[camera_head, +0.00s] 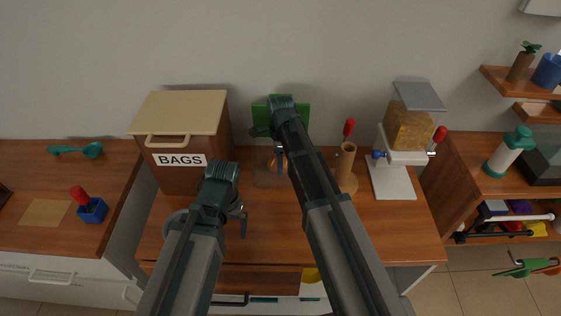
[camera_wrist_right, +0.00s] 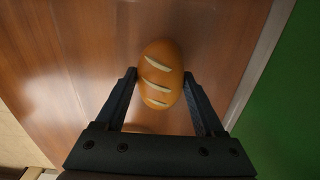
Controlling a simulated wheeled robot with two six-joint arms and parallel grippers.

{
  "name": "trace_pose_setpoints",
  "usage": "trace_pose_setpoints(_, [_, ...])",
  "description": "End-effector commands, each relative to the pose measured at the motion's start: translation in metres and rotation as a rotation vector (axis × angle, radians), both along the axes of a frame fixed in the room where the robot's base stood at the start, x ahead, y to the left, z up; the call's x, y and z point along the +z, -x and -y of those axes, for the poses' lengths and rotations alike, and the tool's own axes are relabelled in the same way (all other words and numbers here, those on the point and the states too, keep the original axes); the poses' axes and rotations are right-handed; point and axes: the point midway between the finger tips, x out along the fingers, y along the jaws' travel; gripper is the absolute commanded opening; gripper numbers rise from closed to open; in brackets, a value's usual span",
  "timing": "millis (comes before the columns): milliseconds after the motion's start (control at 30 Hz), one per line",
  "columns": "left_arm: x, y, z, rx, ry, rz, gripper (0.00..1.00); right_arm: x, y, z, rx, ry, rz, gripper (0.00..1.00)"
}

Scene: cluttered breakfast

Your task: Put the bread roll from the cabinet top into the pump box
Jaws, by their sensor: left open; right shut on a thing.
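The bread roll (camera_wrist_right: 161,74) is orange-brown with pale slashes. It sits between the two fingers of my right gripper (camera_wrist_right: 158,84) in the right wrist view, and the fingers are shut on it. A wooden surface lies behind it; I cannot tell whether the roll touches it. In the head view my right gripper (camera_head: 272,128) is in front of a green panel (camera_head: 304,113) near the wall and largely hides what is below. My left gripper (camera_head: 238,214) is open and empty above the cabinet top (camera_head: 270,230). I cannot tell which container is the pump box.
A box labelled BAGS (camera_head: 180,130) stands left of my arms. A pump bottle (camera_head: 505,157) is beside a black box (camera_head: 545,165) on the far right counter. The front cabinet top is mostly clear.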

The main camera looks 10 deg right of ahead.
Motion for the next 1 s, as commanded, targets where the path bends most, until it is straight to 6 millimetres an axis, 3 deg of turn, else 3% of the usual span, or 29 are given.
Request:
trace_pose_setpoints(300, [-0.009,0.000,0.000,0.000,0.000,0.000,1.00,-0.009,0.000,0.000,0.000,0.000,0.000,0.16])
trace_pose_setpoints(333, [-0.008,0.000,0.000,0.000,0.000,0.000,1.00,-0.008,0.000,0.000,0.000,0.000,0.000,0.76])
trace_pose_setpoints(467, [-0.007,0.000,0.000,0.000,0.000,0.000,1.00,-0.007,0.000,0.000,0.000,0.000,0.000,0.99])
trace_pose_setpoints(767, [-0.006,0.000,0.000,0.000,0.000,0.000,1.00,-0.006,0.000,0.000,0.000,0.000,0.000,1.00])
trace_pose_setpoints(1000, [0.007,0.000,0.000,0.000,0.000,0.000,1.00,0.007,0.000,0.000,0.000,0.000,0.000,1.00])
